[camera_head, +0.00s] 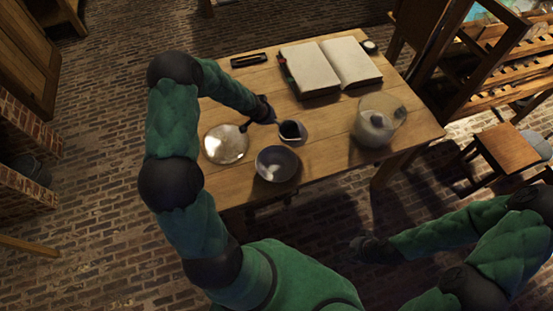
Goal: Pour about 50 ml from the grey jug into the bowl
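A dark grey round bowl (277,164) stands near the front edge of the wooden table, with a pale patch inside it. Just behind it is a small grey vessel with a dark inside (291,131), which looks like the grey jug. My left arm reaches over the table from the left. My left gripper (268,116) is at the left side of this vessel; its fingers are too dark and small to show whether they close on it. My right gripper (372,249) is in front of the table, away from these things, and its fingers are not clear.
A shiny round dish (226,144) lies left of the bowl. A large clear glass jar (377,123) with something pale inside stands at the right. An open book (330,68) and a small black case (249,60) lie at the back. Bare tabletop shows between bowl and jar.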

